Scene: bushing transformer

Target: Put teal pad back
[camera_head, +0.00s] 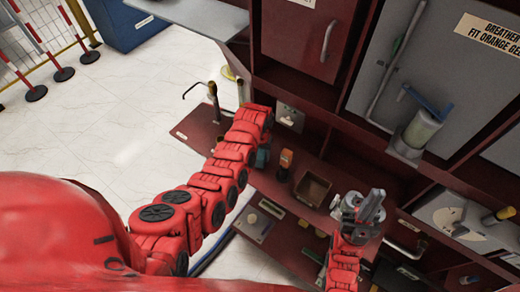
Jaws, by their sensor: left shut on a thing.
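My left arm reaches from the lower left to the red workbench. A small dark teal piece (262,157), which looks like the teal pad, shows just below the arm's far end. My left gripper (262,148) is shut on it, mostly hidden behind the red wrist. Whether the pad touches the bench cannot be told. My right gripper (372,203) is a grey shape at the right, above the bench edge. Its finger gap is not clear.
On the bench (200,130) stand an orange-topped bottle (285,163) and an open brown box (313,188). A lower board (290,250) holds a grey plate (256,226). Striped barriers (75,35) stand far left.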

